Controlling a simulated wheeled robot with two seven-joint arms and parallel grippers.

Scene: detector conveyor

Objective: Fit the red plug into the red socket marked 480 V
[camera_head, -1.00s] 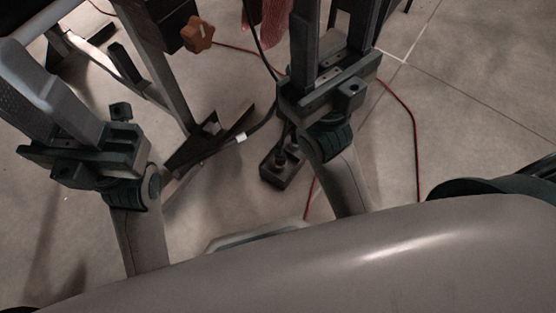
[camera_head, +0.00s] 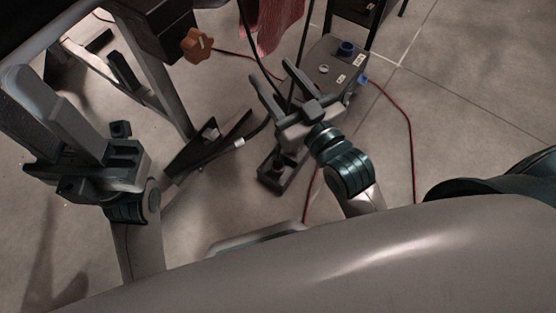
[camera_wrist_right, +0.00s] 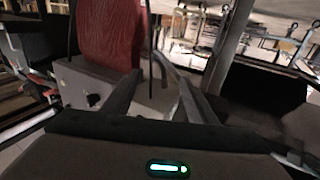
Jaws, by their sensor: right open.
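I cannot make out the red plug or the red 480 V socket in either view. My left gripper (camera_head: 48,62) is at the left edge. I cannot tell whether it is open.
An orange knob (camera_head: 196,45) sits on a dark frame at upper left. Red fabric (camera_head: 272,22) hangs at the top. A black box (camera_head: 284,175) lies on the floor below the right gripper. A red cable (camera_head: 411,140) crosses the floor; the right floor is mostly clear.

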